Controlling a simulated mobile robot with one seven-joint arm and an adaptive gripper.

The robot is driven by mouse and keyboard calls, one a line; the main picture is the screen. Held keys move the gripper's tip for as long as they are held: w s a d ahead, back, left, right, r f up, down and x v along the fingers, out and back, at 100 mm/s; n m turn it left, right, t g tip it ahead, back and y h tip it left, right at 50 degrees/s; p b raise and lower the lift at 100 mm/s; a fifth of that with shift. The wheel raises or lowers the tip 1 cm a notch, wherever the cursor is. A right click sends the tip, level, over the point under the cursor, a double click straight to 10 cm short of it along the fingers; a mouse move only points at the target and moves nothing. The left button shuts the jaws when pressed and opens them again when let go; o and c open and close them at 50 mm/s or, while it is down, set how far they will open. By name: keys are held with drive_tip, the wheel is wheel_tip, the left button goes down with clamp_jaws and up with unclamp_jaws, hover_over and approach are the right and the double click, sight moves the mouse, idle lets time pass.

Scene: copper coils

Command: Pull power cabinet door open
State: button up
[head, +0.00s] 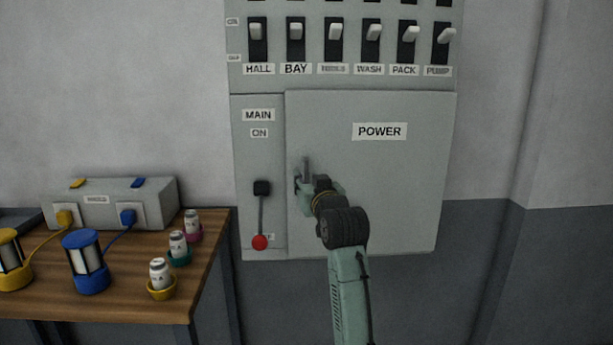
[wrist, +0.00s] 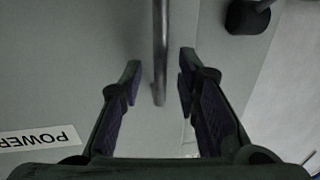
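The power cabinet door (head: 395,190) is a grey panel with a POWER label, and it looks closed. Its handle (head: 306,168) is a thin grey upright bar near the door's left edge. My gripper (head: 303,188) is at the handle, partly hiding its lower part. In the wrist view, the handle (wrist: 160,40) runs down between the two dark fingertips of my gripper (wrist: 159,78). The fingers are apart, one on each side of the bar, with a visible gap to each side.
Left of the door is the MAIN lever (head: 261,215) with a red knob at its lower end. Labelled breaker switches (head: 333,35) sit above. A wooden table (head: 120,300) at the left holds lanterns, small jars and a socket box. The wall right of the cabinet is clear.

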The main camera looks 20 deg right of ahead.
drive_tip(key=shift+w, duration=0.75)
drive_tip(key=shift+c, duration=0.4)
clamp_jaws()
